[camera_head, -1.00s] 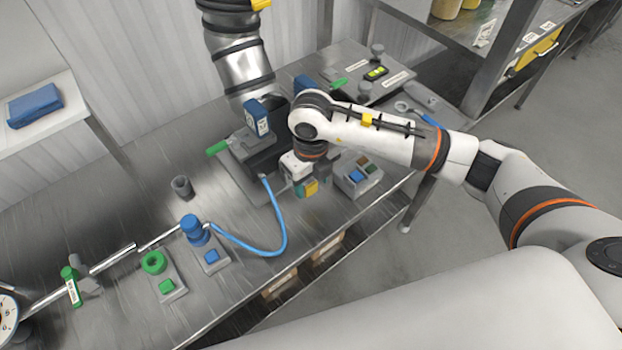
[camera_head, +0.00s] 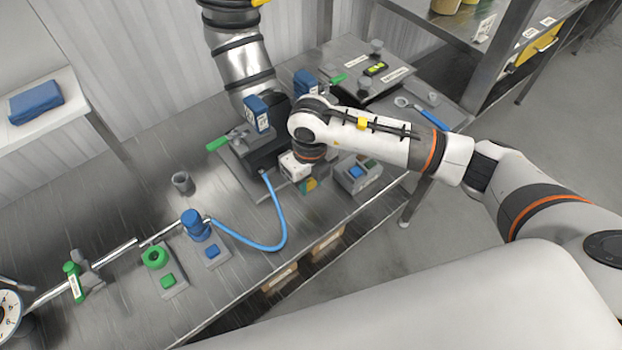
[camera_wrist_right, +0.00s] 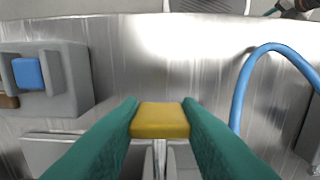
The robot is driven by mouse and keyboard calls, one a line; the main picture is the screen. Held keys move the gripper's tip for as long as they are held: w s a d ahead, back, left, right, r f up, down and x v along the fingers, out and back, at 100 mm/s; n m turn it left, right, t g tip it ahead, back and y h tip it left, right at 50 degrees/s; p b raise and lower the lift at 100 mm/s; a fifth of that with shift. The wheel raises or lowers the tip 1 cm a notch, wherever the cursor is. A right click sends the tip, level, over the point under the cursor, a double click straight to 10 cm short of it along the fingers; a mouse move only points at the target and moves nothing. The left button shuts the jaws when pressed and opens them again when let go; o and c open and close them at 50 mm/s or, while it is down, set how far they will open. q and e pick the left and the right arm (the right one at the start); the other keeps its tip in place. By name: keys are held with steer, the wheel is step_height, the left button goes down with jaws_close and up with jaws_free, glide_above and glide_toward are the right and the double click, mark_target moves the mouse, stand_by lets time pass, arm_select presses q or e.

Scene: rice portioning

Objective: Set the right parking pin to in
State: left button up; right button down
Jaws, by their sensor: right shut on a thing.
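My right gripper (camera_head: 309,185) is at the front of the table, beside the dark machine base. In the right wrist view its teal fingers (camera_wrist_right: 161,118) are shut on a yellow block-like handle (camera_wrist_right: 160,122). A thin metal shaft (camera_wrist_right: 160,155) shows directly below the handle, which looks like the pin's grip. In the head view only a little yellow shows between the fingers, and the pin's seat is hidden by the gripper and wrist. I cannot tell how deep the pin sits. My left gripper is not in view.
A grey button box (camera_head: 366,185) with a blue button stands just right of the gripper; it also shows in the wrist view (camera_wrist_right: 72,95). A blue hose (camera_head: 283,225) loops to the left. The dark machine base (camera_head: 262,160) stands close behind. Bare table lies between.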

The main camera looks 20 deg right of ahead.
steer(key=w+b, duration=0.1)
steer(key=w+a+b, duration=0.1)
steer(key=w, duration=0.1)
steer(key=shift+w+a+f, duration=0.1)
steer(key=shift+w, duration=0.2)
steer(key=shift+r, duration=0.25)
steer(key=c, duration=1.5)
jaws_free()
steer(key=o, duration=0.5)
steer(key=shift+w+a+f, duration=0.1)
steer(key=shift+f, duration=0.05)
steer(key=shift+c, duration=0.2)
